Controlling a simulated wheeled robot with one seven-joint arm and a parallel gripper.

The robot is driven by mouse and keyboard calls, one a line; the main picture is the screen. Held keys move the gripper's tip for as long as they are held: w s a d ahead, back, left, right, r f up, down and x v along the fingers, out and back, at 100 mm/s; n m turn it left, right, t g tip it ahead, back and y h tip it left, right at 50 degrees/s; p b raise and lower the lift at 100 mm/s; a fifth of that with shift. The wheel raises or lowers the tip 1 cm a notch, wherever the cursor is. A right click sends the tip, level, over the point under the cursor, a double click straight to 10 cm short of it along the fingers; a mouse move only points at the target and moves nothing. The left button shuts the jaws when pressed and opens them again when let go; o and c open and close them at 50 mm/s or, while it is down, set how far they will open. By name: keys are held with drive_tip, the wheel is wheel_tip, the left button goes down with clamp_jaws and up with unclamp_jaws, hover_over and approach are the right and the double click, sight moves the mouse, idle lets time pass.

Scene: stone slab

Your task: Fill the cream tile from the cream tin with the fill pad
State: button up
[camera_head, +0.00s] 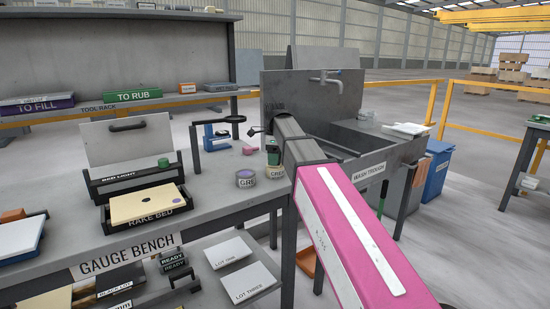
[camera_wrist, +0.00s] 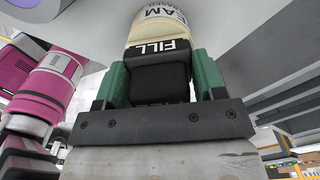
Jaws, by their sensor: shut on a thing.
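My gripper (camera_wrist: 160,82) has its green fingers closed on the black fill pad (camera_wrist: 160,52), whose FILL label faces the wrist camera. The cream tin (camera_wrist: 158,22) is directly beyond the pad in the wrist view; whether they touch is unclear. In the head view the cream tin (camera_head: 276,171) stands near the bench's right end, just under my gripper (camera_head: 272,152), partly hidden by my arm. The pad is not clear there. The cream tile (camera_head: 140,204) lies in the black rake bed (camera_head: 150,223) on the left, with a small purple spot on it.
A grey tin (camera_head: 246,181) with purple on top stands just left of the cream tin. A blue stand (camera_head: 214,138) is behind. The wash trough (camera_head: 368,160) is to the right. Bench surface between the rake bed and the tins is clear.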

drive_tip(key=shift+r, duration=0.1)
idle(0.4)
drive_tip(key=shift+r, duration=3.4)
